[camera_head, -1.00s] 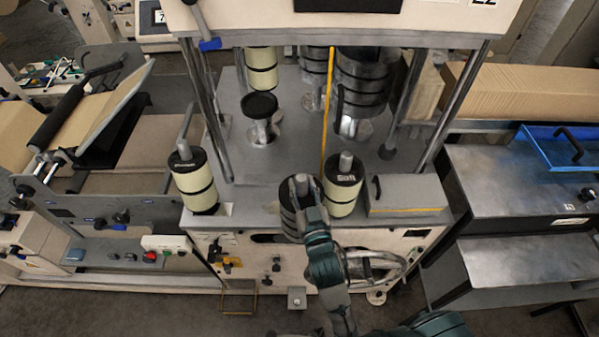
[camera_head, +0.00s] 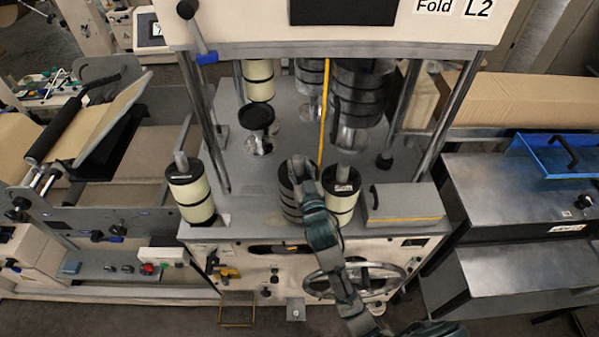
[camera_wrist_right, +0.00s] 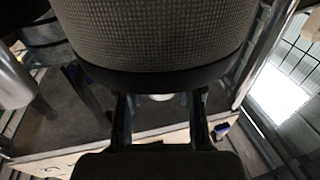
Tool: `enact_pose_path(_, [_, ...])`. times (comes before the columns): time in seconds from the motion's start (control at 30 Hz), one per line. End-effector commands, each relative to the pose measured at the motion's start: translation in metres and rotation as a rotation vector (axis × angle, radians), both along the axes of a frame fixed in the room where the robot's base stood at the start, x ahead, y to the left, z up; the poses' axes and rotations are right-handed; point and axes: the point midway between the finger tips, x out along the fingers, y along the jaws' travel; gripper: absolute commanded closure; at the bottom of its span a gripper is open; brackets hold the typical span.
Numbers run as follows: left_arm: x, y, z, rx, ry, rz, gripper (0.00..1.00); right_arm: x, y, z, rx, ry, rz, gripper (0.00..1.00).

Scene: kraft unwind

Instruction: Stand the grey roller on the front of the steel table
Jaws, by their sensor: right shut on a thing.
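The grey roller (camera_head: 287,197) is a dark cylinder with black bands near the front of the steel table (camera_head: 250,213), just left of a cream roller (camera_head: 341,205). My right gripper (camera_head: 300,172) is shut on the grey roller and partly covers it. In the right wrist view the grey roller (camera_wrist_right: 155,38) fills the top, with its textured side and dark rim close to the fingers (camera_wrist_right: 160,108). The roller looks roughly upright. I cannot tell whether its base touches the table. My left gripper is not in view.
Another cream roller (camera_head: 191,194) stands at the table's front left. A grey box with a handle (camera_head: 403,201) sits at the front right. A black-topped spool (camera_head: 258,118) and a yellow upright bar (camera_head: 323,120) are behind. Bare table lies between the left cream roller and the grey roller.

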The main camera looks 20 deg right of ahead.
Motion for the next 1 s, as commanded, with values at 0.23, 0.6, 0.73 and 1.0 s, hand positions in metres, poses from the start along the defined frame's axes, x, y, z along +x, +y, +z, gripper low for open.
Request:
enact_pose_path(0.23, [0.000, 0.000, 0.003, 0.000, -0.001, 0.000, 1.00, -0.001, 0.000, -0.028, -0.001, -0.001, 0.000, 1.00])
enact_pose_path(0.6, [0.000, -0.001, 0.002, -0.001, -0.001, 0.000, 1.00, 0.000, 0.000, -0.032, -0.002, 0.004, 0.000, 0.40])
enact_pose_path(0.73, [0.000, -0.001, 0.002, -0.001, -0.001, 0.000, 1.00, 0.000, 0.000, -0.032, -0.002, 0.004, 0.000, 0.40])
enact_pose_path(1.0, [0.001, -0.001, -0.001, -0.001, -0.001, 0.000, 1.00, -0.011, 0.001, -0.034, -0.001, 0.005, 0.001, 0.40])
